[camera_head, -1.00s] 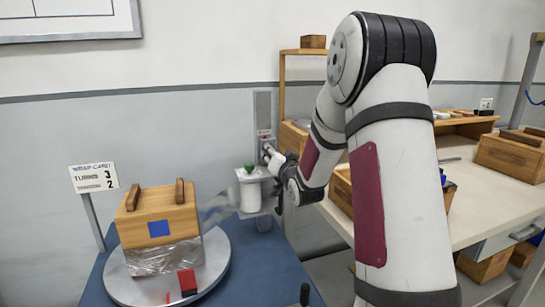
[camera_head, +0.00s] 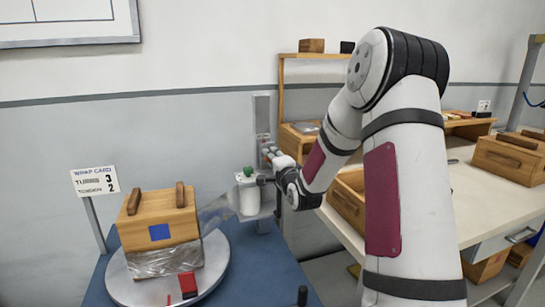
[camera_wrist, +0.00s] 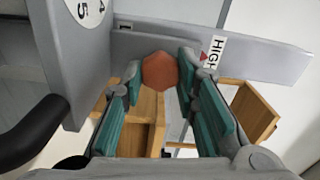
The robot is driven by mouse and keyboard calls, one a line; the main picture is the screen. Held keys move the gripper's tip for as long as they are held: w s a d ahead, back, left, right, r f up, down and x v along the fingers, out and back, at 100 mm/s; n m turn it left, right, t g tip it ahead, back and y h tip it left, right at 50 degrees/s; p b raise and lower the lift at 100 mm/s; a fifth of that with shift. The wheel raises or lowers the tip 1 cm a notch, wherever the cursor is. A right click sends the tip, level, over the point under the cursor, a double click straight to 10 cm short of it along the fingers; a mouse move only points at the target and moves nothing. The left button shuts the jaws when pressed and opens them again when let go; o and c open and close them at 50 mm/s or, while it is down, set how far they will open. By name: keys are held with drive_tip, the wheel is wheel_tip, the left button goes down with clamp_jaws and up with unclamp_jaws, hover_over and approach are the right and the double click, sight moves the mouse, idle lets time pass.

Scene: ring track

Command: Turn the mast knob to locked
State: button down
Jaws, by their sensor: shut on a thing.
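The mast (camera_head: 262,115) is a grey upright post behind the blue base. In the wrist view its grey face carries a HIGH label (camera_wrist: 213,52) with a red mark. An orange-brown hexagonal knob (camera_wrist: 159,73) sits in front of the mast face. My gripper (camera_wrist: 158,82) has its teal-padded fingers on either side of the knob and is shut on it. In the head view my gripper (camera_head: 268,151) is at the mast, and the knob is too small to tell there. No locked mark is readable.
A white roll (camera_head: 249,197) with a green top stands below my gripper; clear film runs to a wooden box (camera_head: 158,215) on a round turntable (camera_head: 215,278). A black handle (camera_wrist: 35,130) and numbered disc (camera_wrist: 75,60) are close at left. A workbench (camera_head: 470,190) stands right.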

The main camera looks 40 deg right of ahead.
drive_tip(key=m+p, duration=0.2)
drive_tip(key=m, duration=0.2)
drive_tip(key=shift+d+m, duration=0.1)
drive_tip(key=shift+m, duration=0.2)
drive_tip(key=shift+m+p, duration=1.05)
drive_tip(key=shift+m, duration=0.45)
drive_tip(key=shift+f, duration=0.1)
drive_tip(key=c, duration=1.3)
unclamp_jaws()
drive_tip(key=v, duration=1.2)
